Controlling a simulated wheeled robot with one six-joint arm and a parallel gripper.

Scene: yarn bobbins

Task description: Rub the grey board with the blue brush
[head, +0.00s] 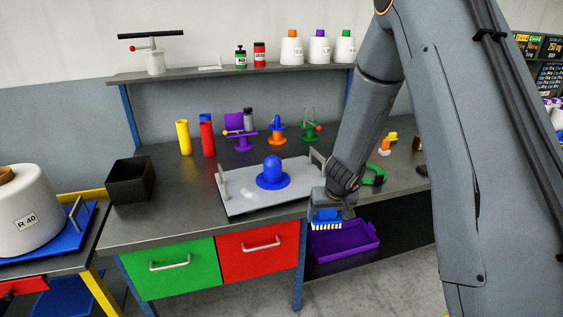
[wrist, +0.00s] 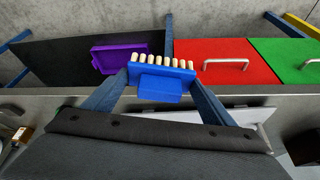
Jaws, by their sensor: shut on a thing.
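The blue brush (head: 325,215) with cream bristles is held in my gripper (head: 322,198) off the front right corner of the board. The wrist view shows the brush (wrist: 160,88) between my two fingers (wrist: 158,95), bristles pointing away from the wrist. The grey board (head: 245,207) lies on the bench, with a grey upright handle at each end. A blue domed piece (head: 272,172) stands on it, and a small white patch (head: 247,194) shows on its left part. The board's edge shows in the wrist view (wrist: 250,115). The brush appears apart from the board.
A black box (head: 130,182) stands left on the bench. Yellow (head: 183,137) and red (head: 207,136) cylinders and several coloured holders stand behind the board. A green ring-like piece (head: 375,175) lies right of my gripper. A purple tray (head: 343,240) sits below the bench, beside the red drawer (head: 258,251).

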